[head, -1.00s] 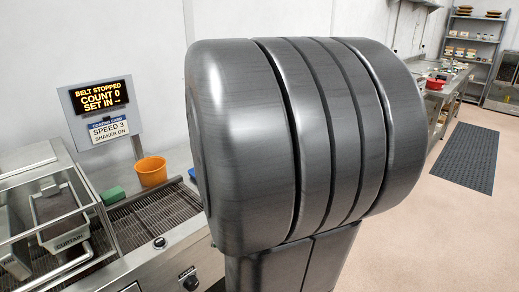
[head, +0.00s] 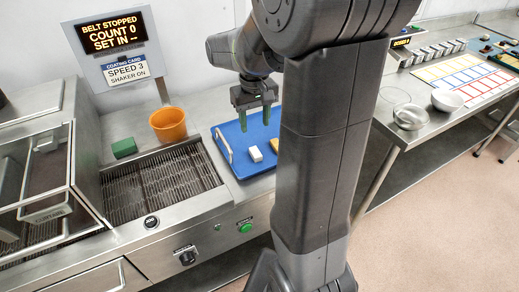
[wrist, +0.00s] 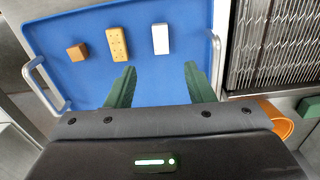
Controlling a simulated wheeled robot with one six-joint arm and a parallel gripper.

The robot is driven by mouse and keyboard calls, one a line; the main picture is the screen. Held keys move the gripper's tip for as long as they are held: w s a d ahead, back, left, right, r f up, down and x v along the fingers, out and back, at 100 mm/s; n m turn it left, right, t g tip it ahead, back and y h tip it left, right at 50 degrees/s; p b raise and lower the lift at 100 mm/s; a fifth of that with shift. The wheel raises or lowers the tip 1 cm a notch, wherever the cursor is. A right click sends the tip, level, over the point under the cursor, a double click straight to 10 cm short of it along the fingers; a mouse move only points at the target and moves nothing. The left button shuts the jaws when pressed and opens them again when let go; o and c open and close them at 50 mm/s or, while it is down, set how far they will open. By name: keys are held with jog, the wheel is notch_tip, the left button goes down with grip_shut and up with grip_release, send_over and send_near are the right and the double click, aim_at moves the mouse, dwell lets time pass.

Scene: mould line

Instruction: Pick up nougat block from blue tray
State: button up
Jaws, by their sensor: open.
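The nougat block, a small white block (head: 255,153), lies on the blue tray (head: 232,172). In the wrist view the white block (wrist: 161,39) is the right one of three pieces on the tray (wrist: 60,88). My gripper (head: 255,121) hangs over the tray, pointing down, with its two green fingers apart and nothing between them. In the wrist view the gripper (wrist: 159,76) shows its fingers short of the white block, which sits beyond the gap. In the head view my arm hides the tray's right side.
A tan biscuit-like piece with dots (wrist: 117,43) and a brown cube (wrist: 77,53) lie left of the white block. The tray has raised metal handles (wrist: 45,85). A wire belt (head: 160,183), an orange cup (head: 168,124) and a green block (head: 124,148) are to the left.

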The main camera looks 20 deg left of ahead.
send_over(254, 149)
jog(key=f, duration=0.5)
jog(key=shift+s+d+f, duration=0.1)
jog(key=shift+s+d, duration=0.05)
jog(key=shift+d, duration=0.15)
jog(key=shift+a+f+p, duration=0.15)
jog(key=shift+f+p, duration=0.05)
jog(key=shift+f, duration=1.15)
jog(key=shift+a+f+p, duration=0.15)
jog(key=shift+f, duration=1.2)
grip_shut()
